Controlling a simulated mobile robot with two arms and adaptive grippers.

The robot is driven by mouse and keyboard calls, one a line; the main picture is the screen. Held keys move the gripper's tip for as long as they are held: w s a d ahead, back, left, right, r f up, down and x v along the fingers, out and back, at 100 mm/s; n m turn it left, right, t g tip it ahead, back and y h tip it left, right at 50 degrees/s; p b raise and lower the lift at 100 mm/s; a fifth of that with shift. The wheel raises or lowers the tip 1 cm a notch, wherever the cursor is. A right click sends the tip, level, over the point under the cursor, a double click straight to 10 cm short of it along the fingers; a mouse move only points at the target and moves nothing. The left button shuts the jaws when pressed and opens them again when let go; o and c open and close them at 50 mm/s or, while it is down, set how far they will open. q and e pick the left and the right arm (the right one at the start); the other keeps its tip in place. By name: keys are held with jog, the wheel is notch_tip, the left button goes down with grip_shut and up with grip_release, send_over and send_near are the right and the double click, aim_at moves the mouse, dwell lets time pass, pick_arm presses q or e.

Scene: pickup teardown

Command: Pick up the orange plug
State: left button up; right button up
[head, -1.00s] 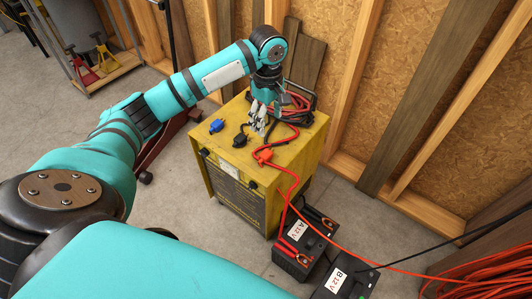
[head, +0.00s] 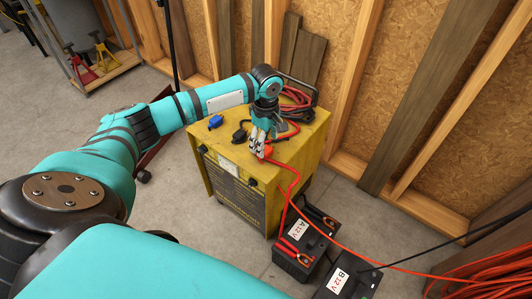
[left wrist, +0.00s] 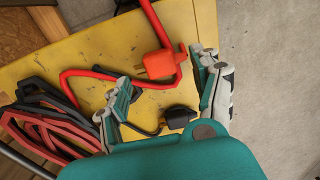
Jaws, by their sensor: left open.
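The orange plug (left wrist: 159,64) lies on the yellow top of the charger (head: 300,140), with an orange cord running from it. In the head view the plug (head: 268,150) is partly hidden behind my left gripper (head: 258,150). My left gripper is open and empty, low over the charger's front edge. In the left wrist view its two fingers (left wrist: 165,95) are spread, and the plug shows beyond them, between them and nearer the right finger. I cannot tell the exact height of the fingertips above the top. My right gripper is not in view.
Coiled red and black cables (left wrist: 45,125) lie at the back. Two batteries (head: 304,245) stand on the floor beside the charger.

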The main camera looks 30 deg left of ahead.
aim_at(266, 149)
pick_arm(q)
notch_tip(266, 149, down, 4)
jog(key=shift+f+b, duration=0.15)
jog(key=shift+b, duration=0.2)
jog(key=c, duration=1.3)
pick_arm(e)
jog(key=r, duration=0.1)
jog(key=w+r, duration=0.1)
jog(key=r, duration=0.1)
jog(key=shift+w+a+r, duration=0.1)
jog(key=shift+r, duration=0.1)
